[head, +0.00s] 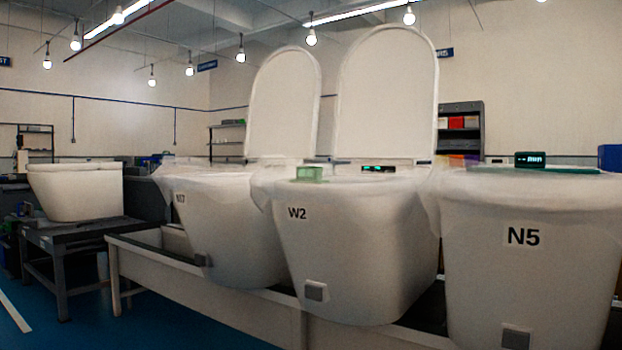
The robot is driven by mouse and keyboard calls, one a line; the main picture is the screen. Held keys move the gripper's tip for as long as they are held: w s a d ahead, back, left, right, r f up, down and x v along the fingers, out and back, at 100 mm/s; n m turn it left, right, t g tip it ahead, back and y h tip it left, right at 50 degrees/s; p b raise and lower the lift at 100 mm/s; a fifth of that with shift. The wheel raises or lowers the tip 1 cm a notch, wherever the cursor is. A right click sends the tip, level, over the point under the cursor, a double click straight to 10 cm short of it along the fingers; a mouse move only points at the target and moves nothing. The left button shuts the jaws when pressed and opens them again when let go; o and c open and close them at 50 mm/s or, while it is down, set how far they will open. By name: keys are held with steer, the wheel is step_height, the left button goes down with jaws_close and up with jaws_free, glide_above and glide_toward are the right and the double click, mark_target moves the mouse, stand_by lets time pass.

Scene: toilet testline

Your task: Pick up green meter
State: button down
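In the head view, a small pale green, see-through block (309,174) sits on the front rim of the white toilet marked W2 (350,250). Close to its right on the same toilet is a low dark device with a lit green display (378,168). Another dark box with a glowing green display (530,159) stands on top of the toilet marked N5 (545,250). I cannot tell for sure which of these is the green meter. My gripper is not in view.
A further toilet (225,235) stands left of W2 on the long bench (200,290). Two raised lids (388,95) stand upright behind the rims. A separate table (75,235) at left holds another white toilet (75,195). Blue floor (150,325) is open at front left.

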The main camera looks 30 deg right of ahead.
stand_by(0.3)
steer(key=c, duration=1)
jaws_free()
